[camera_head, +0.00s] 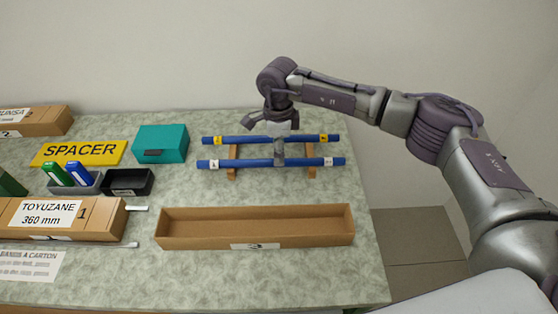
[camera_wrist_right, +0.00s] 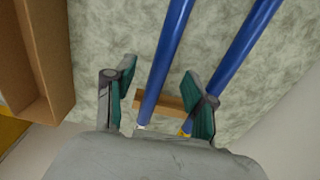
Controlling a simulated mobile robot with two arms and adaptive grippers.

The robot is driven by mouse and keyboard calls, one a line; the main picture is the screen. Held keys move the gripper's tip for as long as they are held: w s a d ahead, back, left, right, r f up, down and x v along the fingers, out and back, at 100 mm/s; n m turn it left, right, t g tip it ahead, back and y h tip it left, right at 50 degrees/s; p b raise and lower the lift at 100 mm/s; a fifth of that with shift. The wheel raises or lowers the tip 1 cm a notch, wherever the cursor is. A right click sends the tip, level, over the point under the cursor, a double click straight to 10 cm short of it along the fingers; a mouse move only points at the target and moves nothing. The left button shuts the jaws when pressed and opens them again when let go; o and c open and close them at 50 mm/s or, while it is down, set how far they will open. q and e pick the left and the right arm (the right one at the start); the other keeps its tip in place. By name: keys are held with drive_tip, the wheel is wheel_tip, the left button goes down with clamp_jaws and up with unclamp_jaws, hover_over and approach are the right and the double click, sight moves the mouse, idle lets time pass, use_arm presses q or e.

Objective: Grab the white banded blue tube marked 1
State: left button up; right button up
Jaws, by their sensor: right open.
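Two blue tubes lie side by side on a wooden rack. The nearer tube (camera_head: 245,163) has white bands near its ends; the farther tube (camera_head: 232,141) has yellow bands. The marks on the bands are too small to read surely. My right gripper (camera_head: 280,152) is over the middle of the white banded tube. In the right wrist view the open gripper (camera_wrist_right: 163,95) has this tube (camera_wrist_right: 167,55) running between its two fingers, with the yellow banded tube (camera_wrist_right: 240,48) outside the right finger. I cannot tell how far down the fingers reach. My left gripper is out of view.
The wooden rack (camera_head: 232,172) holds the tubes off the table. An open empty carton (camera_head: 200,243) lies in front of it. A teal box (camera_head: 172,140), a yellow SPACER sign (camera_head: 80,152) and a closed TOYUZANE carton (camera_head: 105,222) are on the left. The table's right edge is close to the rack.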

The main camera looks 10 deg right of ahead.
sight(271, 163)
wheel_tip(271, 163, down, 4)
drive_tip(key=shift+w+d+f+p, duration=0.1)
drive_tip(key=shift+w+p, duration=0.05)
drive_tip(key=shift+p, duration=0.25)
clamp_jaws()
